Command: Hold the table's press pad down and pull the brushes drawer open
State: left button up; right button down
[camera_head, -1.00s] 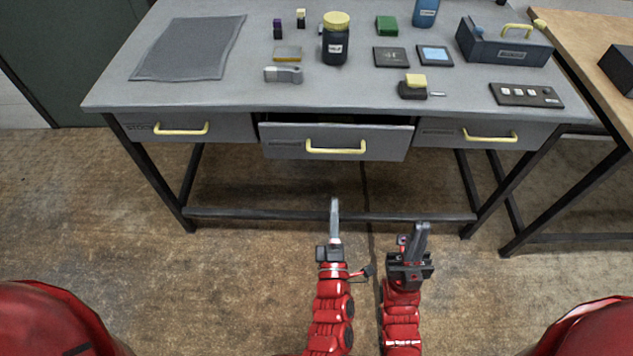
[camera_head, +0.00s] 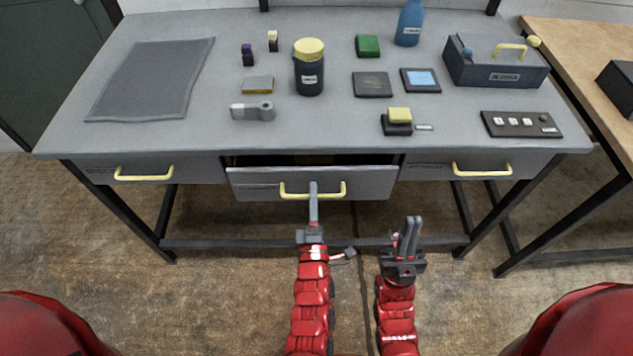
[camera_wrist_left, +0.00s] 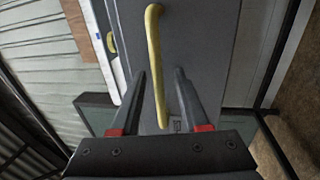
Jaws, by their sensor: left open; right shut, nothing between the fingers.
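The middle drawer (camera_head: 258,184) of the grey table stands slightly open; its label is too small to read, so I cannot confirm it is the brushes drawer. My left gripper (camera_head: 313,188) is open at its yellow handle (camera_head: 333,194). In the left wrist view the handle (camera_wrist_left: 156,75) runs between the two open fingers (camera_wrist_left: 160,75), which are not closed on it. A yellow block on a black base (camera_head: 398,118), possibly the press pad, sits on the tabletop right of centre, with nothing on it. My right gripper (camera_head: 411,222) is shut and empty, below and in front of the table.
Shut drawers with yellow handles flank it on the left (camera_head: 144,174) and right (camera_head: 482,170). The tabletop (camera_head: 330,135) holds a jar (camera_head: 309,72), a dark switch panel (camera_head: 521,124), a toolbox (camera_head: 495,67) and a grey mat (camera_head: 150,80). A wooden table (camera_head: 570,55) stands at right.

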pick_arm(q)
jog(key=shift+w+r, duration=0.1)
jog(key=shift+w, duration=0.1)
jog(key=shift+s, duration=0.1)
grip_shut()
dwell(1.3)
